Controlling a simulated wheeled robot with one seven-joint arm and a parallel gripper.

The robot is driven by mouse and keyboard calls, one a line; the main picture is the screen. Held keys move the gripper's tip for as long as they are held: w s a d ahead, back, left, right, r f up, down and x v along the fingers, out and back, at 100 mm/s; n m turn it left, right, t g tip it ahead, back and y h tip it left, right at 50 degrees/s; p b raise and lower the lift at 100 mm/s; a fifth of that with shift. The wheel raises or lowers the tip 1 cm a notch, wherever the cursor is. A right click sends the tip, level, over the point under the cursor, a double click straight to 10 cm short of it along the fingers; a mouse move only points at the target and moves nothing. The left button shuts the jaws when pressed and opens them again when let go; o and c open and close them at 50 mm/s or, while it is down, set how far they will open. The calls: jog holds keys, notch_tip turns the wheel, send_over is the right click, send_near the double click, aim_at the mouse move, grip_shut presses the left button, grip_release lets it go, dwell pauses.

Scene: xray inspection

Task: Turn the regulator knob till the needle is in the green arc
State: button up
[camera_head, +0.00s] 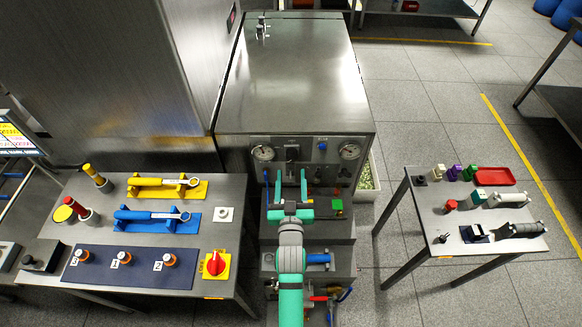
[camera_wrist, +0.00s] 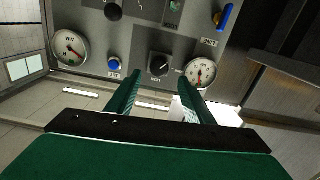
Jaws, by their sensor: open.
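The black regulator knob (camera_wrist: 160,66) sits on the grey front panel in the wrist view, with a pale mark on its face. In the head view a dark knob (camera_head: 292,153) shows on the same panel. A round white gauge (camera_wrist: 200,72) is beside the knob, and a second gauge (camera_wrist: 70,46) is at the far left. Their needles and arcs are too small to read surely. My gripper (camera_head: 291,177) is open and empty in front of the panel. In the wrist view its fingertips (camera_wrist: 160,86) are spread to either side below the knob, apparently short of it.
A blue button (camera_wrist: 113,63) and a blue lever (camera_wrist: 221,17) are on the panel. A tool table (camera_head: 228,190) stands left, with wrenches and a red knob on a yellow base (camera_head: 215,265). Another table (camera_head: 415,215) with small items stands right.

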jog(key=s, duration=0.4)
jog(key=shift+d, duration=0.1)
dwell(0.4)
jog(key=s+g, duration=0.2)
jog(key=s, duration=3.5)
jog(key=shift+r+m+g, duration=0.3)
jog(key=shift+m, duration=0.1)
